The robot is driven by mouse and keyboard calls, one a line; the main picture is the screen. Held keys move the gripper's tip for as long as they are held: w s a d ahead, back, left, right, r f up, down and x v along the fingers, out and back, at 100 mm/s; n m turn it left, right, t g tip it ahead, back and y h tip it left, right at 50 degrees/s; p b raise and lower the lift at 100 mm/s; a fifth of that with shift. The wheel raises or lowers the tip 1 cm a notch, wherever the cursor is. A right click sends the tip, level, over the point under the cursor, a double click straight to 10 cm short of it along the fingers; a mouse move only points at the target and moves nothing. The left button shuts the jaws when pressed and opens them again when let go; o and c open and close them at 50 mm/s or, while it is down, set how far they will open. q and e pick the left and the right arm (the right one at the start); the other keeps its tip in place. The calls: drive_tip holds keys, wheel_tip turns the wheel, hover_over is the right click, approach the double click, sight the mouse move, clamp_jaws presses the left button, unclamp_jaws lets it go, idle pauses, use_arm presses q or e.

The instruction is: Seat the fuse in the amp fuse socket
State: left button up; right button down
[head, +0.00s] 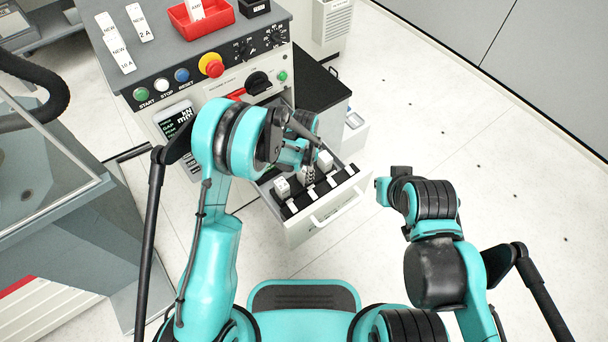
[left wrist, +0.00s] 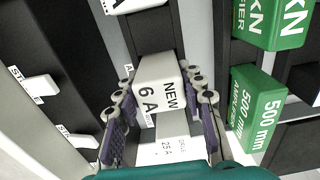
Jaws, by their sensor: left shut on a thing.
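My left gripper (head: 308,174) reaches down over the open drawer (head: 330,208) at the front of the machine. In the left wrist view its two fingers (left wrist: 163,88) are shut on the sides of a white fuse (left wrist: 158,68) marked NEW 6 A. The fuse is above or at a dark slot strip in the drawer; its lower end is hidden, so I cannot tell whether it touches the socket. A white label reading 25 A (left wrist: 175,148) shows below it. My right arm is raised at the right of the head view; its fingers are not discernible.
Green blocks (left wrist: 258,112) marked 500 mm and kN stand close on the right in the wrist view. White fuses (head: 325,161) sit in the drawer. Loose NEW-labelled fuses (head: 119,52) and a red tray (head: 219,17) are on the machine top. Floor right of the drawer is clear.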

use_arm(q)
drive_tip(key=shift+f, duration=0.5)
drive_tip(key=shift+r, duration=0.15)
use_arm(e)
drive_tip(key=shift+f, duration=0.15)
use_arm(q)
drive_tip(key=o, duration=1.3)
drive_tip(key=shift+c, duration=0.2)
